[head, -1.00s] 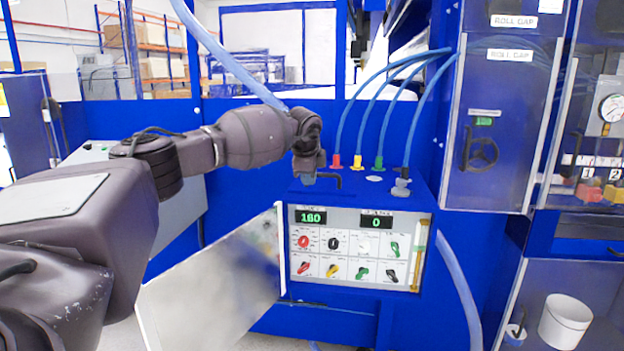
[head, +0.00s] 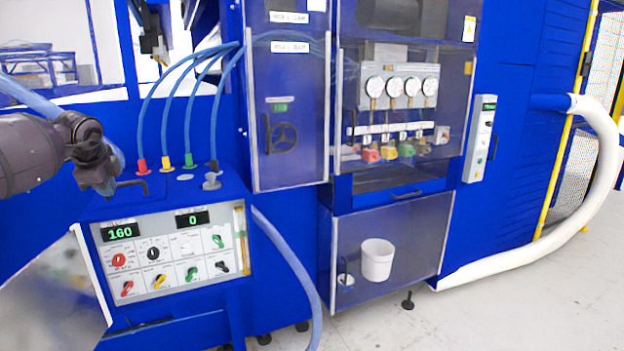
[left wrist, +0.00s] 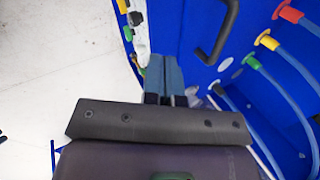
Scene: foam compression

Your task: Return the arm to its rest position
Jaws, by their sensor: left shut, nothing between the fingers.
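My left arm comes in from the left edge of the head view. Its gripper (head: 106,186) is at the left, above the control box near the black bent handle (head: 132,184). In the left wrist view the two blue-grey fingers (left wrist: 164,74) lie together, shut with nothing between them. The black handle (left wrist: 217,32) shows beyond them there, apart from the fingers. My right gripper is in neither view.
The control panel (head: 170,250) reads 160 and 0, with its metal door (head: 55,290) open at the left. Blue hoses (head: 184,90) rise from coloured fittings. Clear-fronted cabinets (head: 290,130) stand right of it. Open floor (head: 510,300) lies at the lower right.

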